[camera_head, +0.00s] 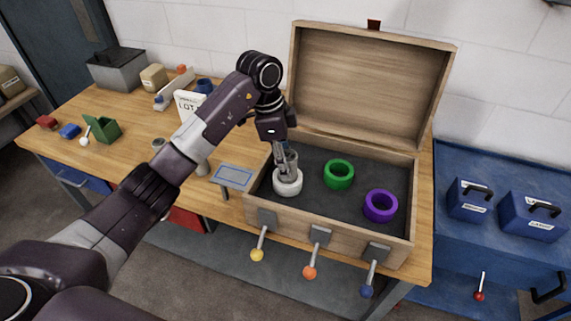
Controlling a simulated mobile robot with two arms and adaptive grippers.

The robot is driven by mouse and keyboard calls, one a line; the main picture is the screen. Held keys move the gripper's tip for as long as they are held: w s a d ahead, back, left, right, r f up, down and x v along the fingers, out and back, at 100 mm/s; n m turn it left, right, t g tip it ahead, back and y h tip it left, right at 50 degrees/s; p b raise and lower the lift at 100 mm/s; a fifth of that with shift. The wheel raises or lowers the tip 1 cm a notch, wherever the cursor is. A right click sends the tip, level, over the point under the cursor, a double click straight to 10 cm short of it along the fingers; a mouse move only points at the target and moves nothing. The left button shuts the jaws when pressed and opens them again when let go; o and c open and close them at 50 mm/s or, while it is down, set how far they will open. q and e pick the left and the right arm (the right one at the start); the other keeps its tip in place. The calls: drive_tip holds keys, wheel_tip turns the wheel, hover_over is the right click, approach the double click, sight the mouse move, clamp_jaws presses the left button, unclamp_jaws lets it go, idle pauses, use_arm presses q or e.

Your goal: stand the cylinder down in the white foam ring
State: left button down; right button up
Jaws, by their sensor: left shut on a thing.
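An open wooden box (259,202) with a dark lining stands on the workbench. In it are a white foam ring (287,187) at the left, a green ring (339,174) in the middle and a purple ring (380,206) at the right. My left gripper (287,165) points down over the white ring and is shut on a grey cylinder (292,158). The cylinder is upright, with its lower end at the white ring's opening. The fingers hide part of it, and I cannot tell how deep it sits. My right gripper is not in view.
The raised lid (373,84) stands behind the box. Levers with yellow (257,255), orange (310,272) and blue (367,291) knobs stick out in front. A white LOT sign (187,104) stands behind my left arm. Blue cases (468,199) stand at the right.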

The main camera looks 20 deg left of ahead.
use_arm(q)
drive_tip(key=shift+f, duration=0.8)
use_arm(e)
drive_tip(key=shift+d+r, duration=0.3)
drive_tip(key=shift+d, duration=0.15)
use_arm(q)
drive_tip(key=c, duration=1.3)
unclamp_jaws()
drive_tip(key=shift+f, duration=0.15)
drive_tip(key=r+b, duration=0.1)
drive_tip(key=r, duration=0.2)
drive_tip(key=a+r+b, duration=0.1)
drive_tip(key=r, duration=0.2)
drive_tip(key=shift+s+a+r+b, duration=0.1)
drive_tip(key=shift+a+r+b, duration=0.05)
drive_tip(key=shift+r+b, duration=0.25)
drive_tip(key=shift+s+a+r, duration=0.1)
drive_tip(key=shift+a+r, duration=0.05)
drive_tip(key=shift+r, duration=0.75)
drive_tip(key=shift+s+a+r, duration=0.1)
drive_tip(key=shift+a+r, duration=0.05)
drive_tip(key=shift+r, duration=0.7)
drive_tip(key=shift+s+a+r, duration=0.1)
drive_tip(key=shift+a+r, duration=0.05)
drive_tip(key=shift+r, duration=0.75)
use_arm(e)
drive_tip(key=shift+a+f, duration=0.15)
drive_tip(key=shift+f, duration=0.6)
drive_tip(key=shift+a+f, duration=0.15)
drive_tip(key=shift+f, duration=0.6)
